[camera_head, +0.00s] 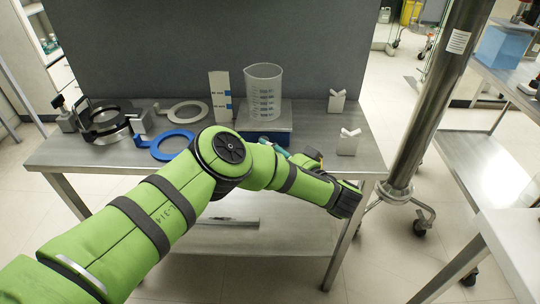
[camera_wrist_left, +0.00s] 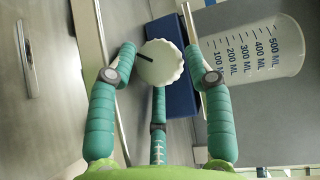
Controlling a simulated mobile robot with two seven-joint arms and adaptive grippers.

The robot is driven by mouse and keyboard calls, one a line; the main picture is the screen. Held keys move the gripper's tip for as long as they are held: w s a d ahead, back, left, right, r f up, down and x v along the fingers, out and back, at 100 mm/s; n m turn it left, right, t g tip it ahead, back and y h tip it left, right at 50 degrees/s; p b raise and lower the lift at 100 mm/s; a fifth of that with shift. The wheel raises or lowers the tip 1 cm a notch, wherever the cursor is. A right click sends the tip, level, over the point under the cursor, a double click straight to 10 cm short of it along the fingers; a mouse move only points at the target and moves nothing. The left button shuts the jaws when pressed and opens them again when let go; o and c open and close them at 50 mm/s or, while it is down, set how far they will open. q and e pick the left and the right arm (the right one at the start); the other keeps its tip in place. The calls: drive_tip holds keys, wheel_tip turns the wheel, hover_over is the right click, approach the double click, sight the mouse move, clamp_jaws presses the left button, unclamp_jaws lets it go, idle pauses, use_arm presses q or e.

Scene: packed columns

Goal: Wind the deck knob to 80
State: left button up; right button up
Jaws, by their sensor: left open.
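The deck knob (camera_wrist_left: 166,68) is a round white dial with a scalloped rim and a black pointer line; it shows in the left wrist view. It sits at the front of a blue-sided box (camera_wrist_left: 178,38), seen in the head view as a low box (camera_head: 287,126) on the table. My left gripper (camera_wrist_left: 161,64) is open, its teal fingers spread around the knob; whether any fingertip touches it I cannot tell. In the head view my left gripper (camera_head: 279,150) is at the table's front edge and the knob is hidden. No number scale is readable. My right gripper is not in view.
A clear graduated beaker (camera_head: 263,92) stands on the box, beside an upright white marked card (camera_head: 220,97). A grey ring (camera_head: 188,112), a blue ring (camera_head: 172,146) and a clamp-like fixture (camera_head: 104,122) are at left. Two white notched blocks (camera_head: 348,143) stand at right.

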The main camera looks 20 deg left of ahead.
use_arm(q)
drive_tip(key=shift+s+d+r, duration=0.1)
drive_tip(key=c, duration=0.8)
drive_tip(key=o, duration=0.8)
drive_tip(key=shift+d, duration=0.3)
drive_tip(key=v, duration=1.1)
drive_tip(key=shift+s, duration=0.2)
drive_tip(key=shift+d, duration=0.1)
